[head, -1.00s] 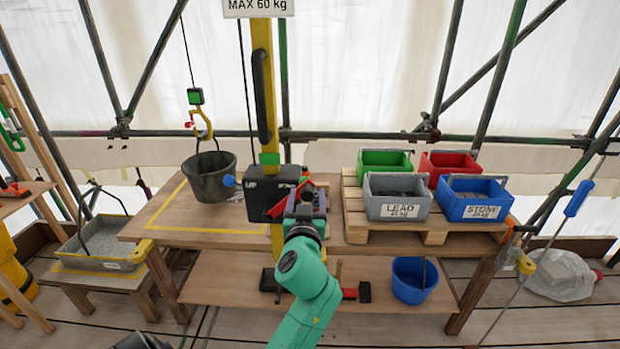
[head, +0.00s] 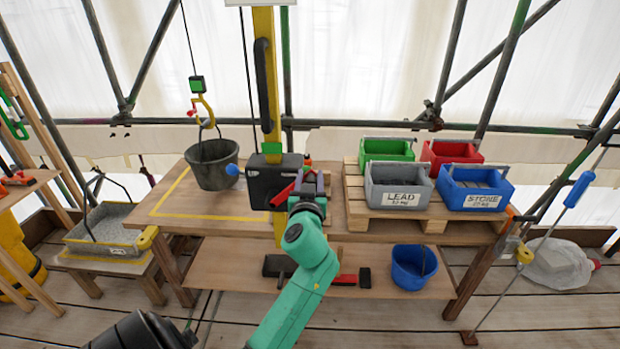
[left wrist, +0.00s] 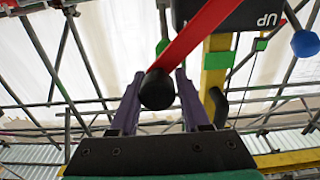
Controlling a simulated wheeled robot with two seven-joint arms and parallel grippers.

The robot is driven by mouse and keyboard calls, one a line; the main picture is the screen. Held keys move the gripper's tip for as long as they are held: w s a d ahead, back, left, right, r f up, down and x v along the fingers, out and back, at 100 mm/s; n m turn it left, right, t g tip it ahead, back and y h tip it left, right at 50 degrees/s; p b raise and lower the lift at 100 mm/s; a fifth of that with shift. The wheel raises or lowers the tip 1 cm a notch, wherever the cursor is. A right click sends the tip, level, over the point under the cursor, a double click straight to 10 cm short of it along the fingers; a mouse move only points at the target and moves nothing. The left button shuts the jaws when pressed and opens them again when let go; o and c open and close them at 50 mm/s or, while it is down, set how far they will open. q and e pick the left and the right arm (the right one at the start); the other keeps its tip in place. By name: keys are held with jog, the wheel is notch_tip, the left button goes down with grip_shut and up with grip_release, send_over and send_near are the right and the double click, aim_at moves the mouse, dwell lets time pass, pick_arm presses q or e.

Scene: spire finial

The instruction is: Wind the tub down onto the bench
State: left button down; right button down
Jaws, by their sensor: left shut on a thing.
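The dark grey tub (head: 212,172) hangs upright by its handle from the yellow hook (head: 205,106), over the yellow-outlined area of the wooden bench (head: 165,212). I cannot tell whether its base touches the bench. A black winch box (head: 268,184) is fixed to the yellow post (head: 264,70). Its red crank arm (head: 284,194) slants up to the right and also shows in the left wrist view (left wrist: 200,30). My left gripper (head: 309,186) is shut on the black crank knob (left wrist: 157,90), between its purple fingers. My right gripper is out of view.
A blue ball knob (head: 232,169) sticks out at the winch's left, close to the tub. Grey, blue, green and red crates stand on a pallet (head: 405,222) at the right. A blue bucket (head: 412,268) stands on the lower shelf. A grey tray (head: 100,235) sits at the left.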

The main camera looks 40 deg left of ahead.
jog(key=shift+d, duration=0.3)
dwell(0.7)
pick_arm(q)
jog(key=shift+f, duration=0.15)
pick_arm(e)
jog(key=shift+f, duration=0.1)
